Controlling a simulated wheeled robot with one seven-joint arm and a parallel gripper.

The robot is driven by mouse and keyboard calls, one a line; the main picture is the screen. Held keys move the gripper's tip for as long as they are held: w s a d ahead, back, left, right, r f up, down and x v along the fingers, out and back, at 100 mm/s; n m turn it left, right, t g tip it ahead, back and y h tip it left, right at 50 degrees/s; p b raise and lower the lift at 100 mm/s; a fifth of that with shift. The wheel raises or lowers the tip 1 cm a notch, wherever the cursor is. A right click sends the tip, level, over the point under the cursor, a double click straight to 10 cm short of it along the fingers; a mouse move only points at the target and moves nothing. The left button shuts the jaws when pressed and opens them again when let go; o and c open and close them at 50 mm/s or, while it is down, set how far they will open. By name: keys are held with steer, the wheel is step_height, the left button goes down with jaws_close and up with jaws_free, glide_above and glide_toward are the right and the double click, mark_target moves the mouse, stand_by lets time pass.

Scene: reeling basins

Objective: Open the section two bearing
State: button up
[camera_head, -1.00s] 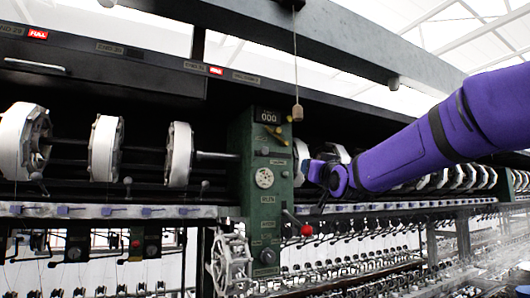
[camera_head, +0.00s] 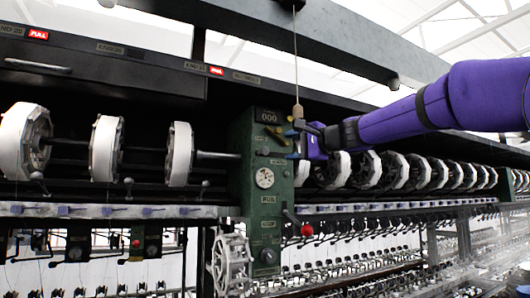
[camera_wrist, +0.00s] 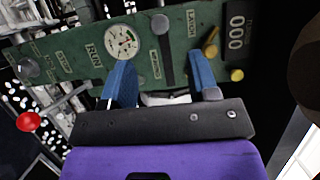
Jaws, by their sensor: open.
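A green control post (camera_head: 262,205) stands between the reel sections, with a 000 counter (camera_head: 268,116) at its top and a round dial (camera_head: 264,178). In the wrist view, a dark lever with a grey round knob (camera_wrist: 160,24) lies on the green face next to a plate reading LATCH. My gripper (camera_head: 300,138) is at the upper right side of the post. Its blue fingers are open in the wrist view (camera_wrist: 160,62), with the dark lever seen between them; contact cannot be told. No label naming the section two bearing is readable.
A wooden weight (camera_head: 297,112) hangs on a cord close to my gripper. Brass knobs (camera_wrist: 212,42) sit beside the counter. A red-knobbed lever (camera_head: 307,230) sticks out lower on the post. White reels (camera_head: 180,155) line both sides.

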mark_target(266, 151)
steer(key=x, duration=1)
steer(key=shift+w+a+f, duration=0.1)
steer(key=shift+w+a, duration=0.05)
steer(key=shift+c, duration=0.2)
